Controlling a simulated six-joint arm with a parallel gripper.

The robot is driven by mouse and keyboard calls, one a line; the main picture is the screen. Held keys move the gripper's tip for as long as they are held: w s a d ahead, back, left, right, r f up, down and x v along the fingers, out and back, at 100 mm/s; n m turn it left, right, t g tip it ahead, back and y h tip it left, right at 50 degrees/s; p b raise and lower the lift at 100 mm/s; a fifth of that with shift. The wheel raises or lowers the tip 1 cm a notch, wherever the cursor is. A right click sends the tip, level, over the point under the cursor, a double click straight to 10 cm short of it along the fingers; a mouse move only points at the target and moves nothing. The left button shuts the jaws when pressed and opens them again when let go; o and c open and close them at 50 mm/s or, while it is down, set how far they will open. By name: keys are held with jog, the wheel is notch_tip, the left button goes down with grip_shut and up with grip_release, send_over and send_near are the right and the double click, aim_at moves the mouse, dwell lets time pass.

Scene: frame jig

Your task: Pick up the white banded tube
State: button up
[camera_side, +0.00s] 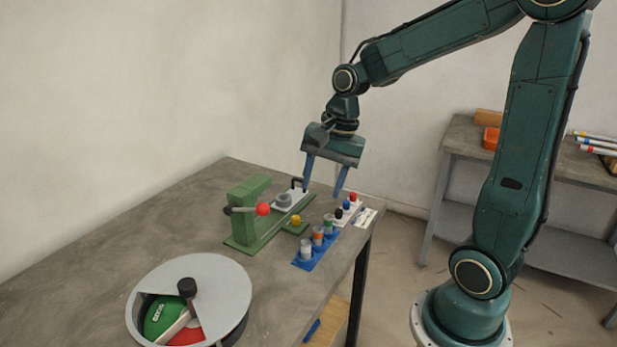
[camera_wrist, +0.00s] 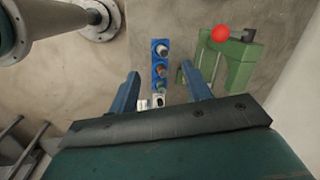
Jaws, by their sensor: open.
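A blue rack (camera_side: 300,264) near the table's right edge holds a row of upright capped tubes. The tube at its near end (camera_side: 306,247) looks white to grey all over, and I take it for the white banded tube; its band is hard to make out. It also shows at the top of the rack in the wrist view (camera_wrist: 162,49). Beside it stand an orange-banded tube (camera_side: 318,235) and a green-banded tube (camera_side: 328,223). My gripper (camera_side: 322,193) is open and empty, pointing down above the rack's far side. In the wrist view the rack lies between its fingers (camera_wrist: 160,74).
A green jig (camera_side: 250,230) with a red-knobbed lever (camera_side: 263,209) stands left of the rack. Black, blue and red caps (camera_side: 353,197) sit beyond the rack, beside a white card (camera_side: 366,217). A round grey turntable (camera_side: 225,285) stands at the front left.

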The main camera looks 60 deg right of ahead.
jog(key=w+d+f+m+g+y, duration=0.1)
jog(key=w+d+f+m, duration=0.3)
jog(key=f+m, duration=0.3)
jog(key=shift+d+f+m+y, duration=0.15)
jog(key=shift+d+m+y, duration=0.15)
jog(key=shift+d, duration=0.55)
send_over(305, 249)
jog(key=d, duration=0.3)
notch_tip(305, 249, down, 8)
jog(key=shift+a+f, duration=0.15)
jog(key=shift+a, duration=0.05)
jog(key=shift+f, duration=0.1)
jog(key=shift+x, duration=2.5)
